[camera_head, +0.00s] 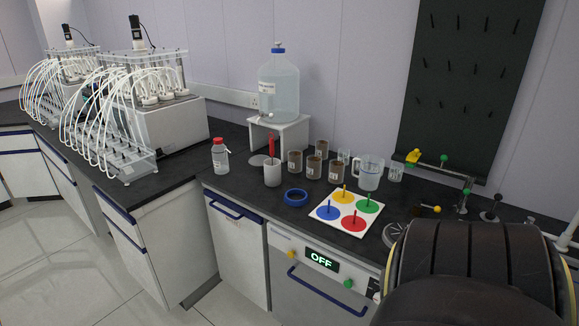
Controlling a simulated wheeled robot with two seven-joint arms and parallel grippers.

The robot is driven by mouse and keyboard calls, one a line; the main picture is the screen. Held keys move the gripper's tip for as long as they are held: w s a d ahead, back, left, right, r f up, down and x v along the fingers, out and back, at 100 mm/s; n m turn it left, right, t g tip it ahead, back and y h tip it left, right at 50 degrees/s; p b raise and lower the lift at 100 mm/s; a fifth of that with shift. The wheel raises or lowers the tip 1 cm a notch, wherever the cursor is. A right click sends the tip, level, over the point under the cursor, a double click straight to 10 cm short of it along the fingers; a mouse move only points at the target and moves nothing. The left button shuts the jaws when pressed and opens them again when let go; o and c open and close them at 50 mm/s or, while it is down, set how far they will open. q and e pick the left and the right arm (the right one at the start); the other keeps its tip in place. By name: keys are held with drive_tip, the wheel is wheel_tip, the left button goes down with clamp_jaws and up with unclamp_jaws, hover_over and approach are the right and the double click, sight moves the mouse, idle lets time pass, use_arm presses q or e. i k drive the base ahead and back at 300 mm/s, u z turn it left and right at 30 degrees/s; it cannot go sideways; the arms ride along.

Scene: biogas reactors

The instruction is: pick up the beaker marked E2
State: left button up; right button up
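Several small beakers stand upright on the black bench top (235,185) in the middle of the view. Brown-filled ones are a left beaker (294,163), a front beaker (312,169), a right beaker (335,172) and a rear beaker (322,148). Two clear ones are a small beaker (344,157) behind and another (396,172) at the right. White labels show on some, but they are too small to read, so I cannot tell which is E2. Neither gripper is in view. A dark rounded part, apparently my arm, covers the lower right.
A measuring jug (370,173), a white cup (272,174) with a red-handled tool, a blue ring (294,197) and a coloured-disc board (349,228) crowd the beakers. A red-capped bottle (220,157) stands left; a large bottle (278,88) on a stand (293,131) behind. Taps are right.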

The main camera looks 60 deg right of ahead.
sight(314, 167)
drive_tip(key=u, duration=1.05)
drive_tip(key=i, duration=1.25)
drive_tip(key=z, duration=3.75)
